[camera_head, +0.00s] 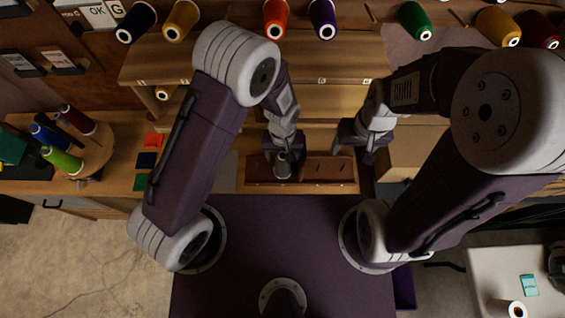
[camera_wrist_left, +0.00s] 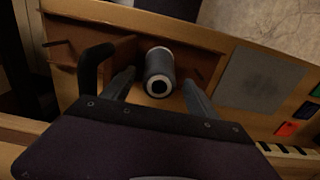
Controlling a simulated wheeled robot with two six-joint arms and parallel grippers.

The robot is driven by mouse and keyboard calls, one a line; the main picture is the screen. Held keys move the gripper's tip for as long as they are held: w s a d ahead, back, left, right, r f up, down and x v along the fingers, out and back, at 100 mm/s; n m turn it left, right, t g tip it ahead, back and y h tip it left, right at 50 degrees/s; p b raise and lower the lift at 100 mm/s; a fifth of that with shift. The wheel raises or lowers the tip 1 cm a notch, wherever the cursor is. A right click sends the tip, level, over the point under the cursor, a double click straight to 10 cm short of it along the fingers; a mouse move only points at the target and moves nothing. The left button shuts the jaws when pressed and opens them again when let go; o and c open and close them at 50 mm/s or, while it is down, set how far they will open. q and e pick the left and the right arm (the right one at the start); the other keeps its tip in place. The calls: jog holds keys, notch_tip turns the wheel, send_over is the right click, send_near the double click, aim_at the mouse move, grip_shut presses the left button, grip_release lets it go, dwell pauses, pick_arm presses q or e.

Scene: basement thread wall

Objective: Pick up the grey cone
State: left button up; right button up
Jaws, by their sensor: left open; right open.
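My left gripper (camera_head: 283,157) is over the cone in the head view. In the left wrist view its open fingers (camera_wrist_left: 160,80) lie on either side of the cone, with a gap visible on each side. My right gripper (camera_head: 362,147) is open and empty to the right, above the right end of the board.
Several coloured thread cones hang along the wall, including an orange one (camera_head: 275,18). A round wooden stand (camera_head: 92,150) with red, blue and lime cones is at left, near coloured swatches (camera_head: 147,160). A grey mat (camera_wrist_left: 262,82) lies beside the board. A white table (camera_head: 510,280) is at lower right.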

pick_arm(q)
jog(key=shift+w+d+f, duration=0.1)
jog(key=shift+w+f, duration=0.1)
jog(key=shift+f, duration=0.3)
jog(key=shift+s, duration=0.1)
jog(key=c, duration=0.8)
grip_shut()
